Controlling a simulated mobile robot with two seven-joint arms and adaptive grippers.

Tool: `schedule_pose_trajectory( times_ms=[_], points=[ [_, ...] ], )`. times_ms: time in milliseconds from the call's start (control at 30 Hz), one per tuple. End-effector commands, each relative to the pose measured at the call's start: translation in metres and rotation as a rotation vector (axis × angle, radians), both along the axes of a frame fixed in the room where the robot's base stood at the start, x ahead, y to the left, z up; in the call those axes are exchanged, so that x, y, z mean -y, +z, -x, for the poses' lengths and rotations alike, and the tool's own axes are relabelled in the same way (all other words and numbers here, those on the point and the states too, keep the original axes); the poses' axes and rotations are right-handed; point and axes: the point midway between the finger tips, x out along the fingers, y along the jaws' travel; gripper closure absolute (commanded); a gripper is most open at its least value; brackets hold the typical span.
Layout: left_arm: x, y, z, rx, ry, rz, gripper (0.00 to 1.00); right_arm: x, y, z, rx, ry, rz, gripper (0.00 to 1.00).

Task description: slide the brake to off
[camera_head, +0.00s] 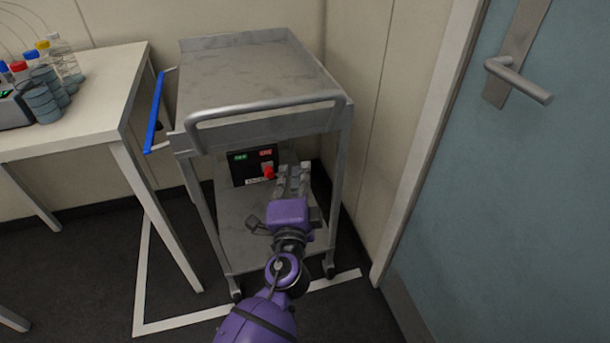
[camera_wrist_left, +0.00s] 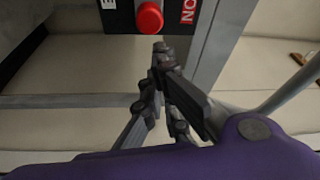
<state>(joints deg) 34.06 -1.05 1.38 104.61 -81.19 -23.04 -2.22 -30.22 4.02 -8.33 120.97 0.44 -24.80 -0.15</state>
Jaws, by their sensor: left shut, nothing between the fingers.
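The brake is a black panel (camera_head: 239,174) under the cart's top shelf, with a green label (camera_head: 240,157) on the left and a red label (camera_head: 265,153) on the right. Its red knob (camera_head: 268,172) sits at the right end, below the red label. The wrist view shows the knob (camera_wrist_left: 149,18) and part of the red label (camera_wrist_left: 187,12) at the top edge. My left gripper (camera_head: 294,168) is shut and empty, just right of the knob. In the wrist view its fingertips (camera_wrist_left: 160,50) are close to the knob; I cannot tell if they touch. My right gripper is out of view.
The grey cart (camera_head: 245,75) has a bent handle bar (camera_head: 265,106) above my gripper and legs on both sides. A white table (camera_head: 95,100) with bottles stands left, and a blue bar (camera_head: 155,112) sticks out between. A wall and door (camera_head: 500,190) are at right.

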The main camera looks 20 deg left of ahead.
Motion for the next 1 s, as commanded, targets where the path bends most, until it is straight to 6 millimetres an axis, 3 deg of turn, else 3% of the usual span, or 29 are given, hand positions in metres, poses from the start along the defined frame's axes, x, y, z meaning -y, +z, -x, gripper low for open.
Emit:
schedule_pose_trajectory(
  times_ms=[533,800,1000],
  points=[
    [-0.011,-0.003,0.008,0.0,0.0,0.0,1.0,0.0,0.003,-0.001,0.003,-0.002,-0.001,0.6],
    [-0.052,-0.004,0.036,-0.002,0.002,0.0,1.0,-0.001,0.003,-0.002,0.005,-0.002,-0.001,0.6],
    [-0.063,-0.003,0.043,0.0,0.002,0.0,1.0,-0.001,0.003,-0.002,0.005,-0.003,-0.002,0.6]
  ],
)
